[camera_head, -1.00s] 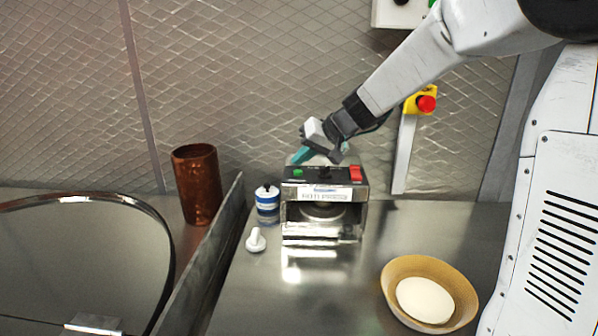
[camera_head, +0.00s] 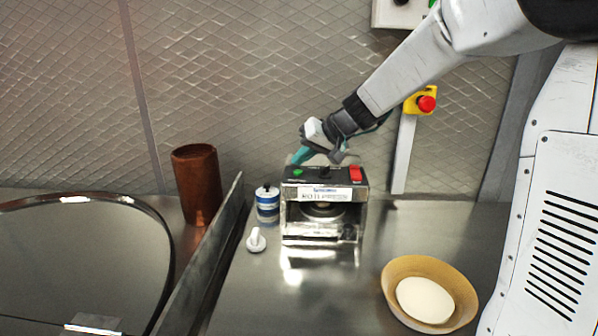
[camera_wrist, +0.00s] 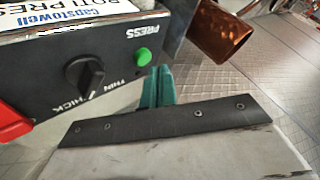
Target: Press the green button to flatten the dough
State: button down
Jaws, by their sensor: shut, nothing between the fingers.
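The roti press (camera_head: 323,239) stands on the steel counter with a dark control panel on top. Its green button (camera_head: 298,172) is at the panel's left end, and it also shows in the wrist view, labelled PRESS (camera_wrist: 143,57). My gripper (camera_head: 297,159) has teal fingers, shut and empty, above the back left of the panel. In the wrist view the fingertips (camera_wrist: 160,72) are close beside the button; I cannot tell whether they touch it. A round plate shows inside the press; no dough can be made out there.
The panel also has a black thin/thick knob (camera_wrist: 84,73) and a red switch (camera_head: 355,174). A blue-and-white jar (camera_head: 267,207) and a small white object (camera_head: 256,241) stand left of the press. A tan bowl (camera_head: 398,271) holding a pale disc (camera_head: 425,300) is at right. A copper cup (camera_head: 198,187) stands beyond the divider.

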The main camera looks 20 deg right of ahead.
aim_at(302, 176)
jog(key=shift+f, duration=0.4)
jog(key=shift+f, duration=0.45)
dwell(0.6)
jog(key=shift+r, duration=3.4)
